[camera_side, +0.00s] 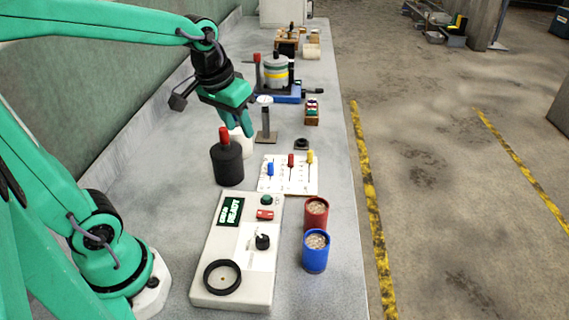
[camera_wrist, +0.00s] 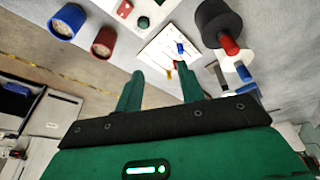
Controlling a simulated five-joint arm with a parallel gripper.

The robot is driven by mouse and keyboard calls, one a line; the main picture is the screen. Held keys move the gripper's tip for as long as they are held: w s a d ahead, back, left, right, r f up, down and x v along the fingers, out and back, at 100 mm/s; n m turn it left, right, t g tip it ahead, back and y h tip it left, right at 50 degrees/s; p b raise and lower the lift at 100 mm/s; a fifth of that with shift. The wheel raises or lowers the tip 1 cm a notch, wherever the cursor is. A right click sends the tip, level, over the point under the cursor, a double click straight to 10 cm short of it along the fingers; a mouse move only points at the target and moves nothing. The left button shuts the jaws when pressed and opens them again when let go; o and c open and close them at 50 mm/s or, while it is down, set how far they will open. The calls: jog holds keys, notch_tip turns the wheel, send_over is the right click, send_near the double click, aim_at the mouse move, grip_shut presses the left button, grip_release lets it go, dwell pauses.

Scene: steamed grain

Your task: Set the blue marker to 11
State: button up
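The blue marker (camera_side: 270,169) stands at the left of a white scale board (camera_side: 287,187), beside a red marker (camera_side: 291,160) and a yellow marker (camera_side: 310,157). In the wrist view the blue marker (camera_wrist: 180,48) shows on the board (camera_wrist: 160,47), beyond my fingertips. The scale figures are too small to read. My gripper (camera_side: 245,129) hangs above and behind the board in the side view, apart from the markers. In the wrist view my gripper (camera_wrist: 160,70) has its two green fingers spread with nothing between them.
A black weight with a red knob (camera_side: 226,162) stands left of the board. A control box (camera_side: 213,275) reading READY lies in front. A red cup (camera_side: 316,211) and a blue cup (camera_side: 315,255) of grain stand right of it. A press (camera_side: 275,73) stands farther back.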

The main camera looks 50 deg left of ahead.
jog(key=w+a+f+n+g, duration=0.2)
jog(key=w+a+f, duration=0.2)
jog(key=w+f, duration=0.3)
jog(key=n+g, duration=0.1)
jog(key=n, duration=0.1)
send_over(270, 164)
notch_tip(270, 164, down, 6)
jog(key=shift+w+f, duration=0.1)
jog(key=shift+f, duration=0.15)
jog(key=shift+f, duration=0.15)
jog(key=shift+f, duration=3.75)
grip_shut()
